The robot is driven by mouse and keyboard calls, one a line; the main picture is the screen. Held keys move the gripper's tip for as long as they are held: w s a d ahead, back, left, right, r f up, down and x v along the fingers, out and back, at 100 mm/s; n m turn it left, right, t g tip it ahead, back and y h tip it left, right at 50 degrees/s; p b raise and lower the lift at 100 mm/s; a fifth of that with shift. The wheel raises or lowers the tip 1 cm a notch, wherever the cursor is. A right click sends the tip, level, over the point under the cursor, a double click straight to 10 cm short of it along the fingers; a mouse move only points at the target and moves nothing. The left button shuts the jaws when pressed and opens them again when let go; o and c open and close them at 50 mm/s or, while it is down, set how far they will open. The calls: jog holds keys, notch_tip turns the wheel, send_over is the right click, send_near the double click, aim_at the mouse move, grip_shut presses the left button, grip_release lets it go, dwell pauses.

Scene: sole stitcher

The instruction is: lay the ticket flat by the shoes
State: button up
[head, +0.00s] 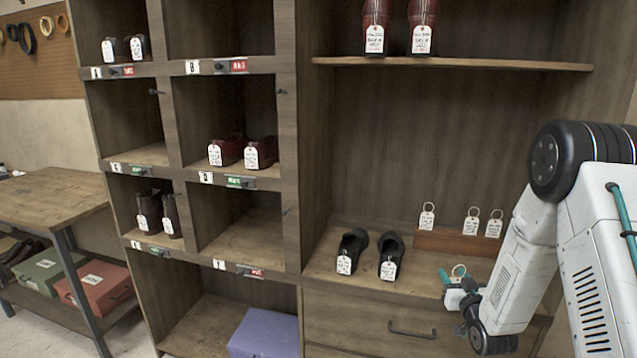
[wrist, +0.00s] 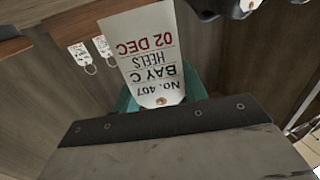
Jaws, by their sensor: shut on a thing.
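My gripper (head: 460,283) is at the front edge of the counter, below the ticket rack. In the wrist view its teal fingers (wrist: 160,98) are shut on a white ticket (wrist: 151,48), which reads "No. 407, BAY C, HEELS, 02 DEC" upside down in the picture. The ticket's far end is clear of the fingers. A pair of black heeled shoes, the left one (head: 353,247) and the right one (head: 391,252), stands on the counter left of my gripper, each with a white tag in front. Dark shoe parts (wrist: 225,8) show at the wrist view's top edge.
A wooden rack (head: 455,243) holds several ringed tickets (head: 471,222) behind my gripper. A drawer (head: 370,325) lies below the counter (head: 325,265). Cubbies with shoes stand at left, and a shelf (head: 450,63) with red boots is above. Counter space between shoes and rack looks clear.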

jog(key=w+d+r, duration=0.4)
jog(key=w+d, duration=0.2)
jog(key=w, duration=0.1)
jog(key=shift+d+r, duration=0.3)
jog(key=shift+r, duration=0.05)
jog(key=t, duration=0.6)
jog(key=shift+t, duration=0.4)
jog(key=shift+t, duration=0.5)
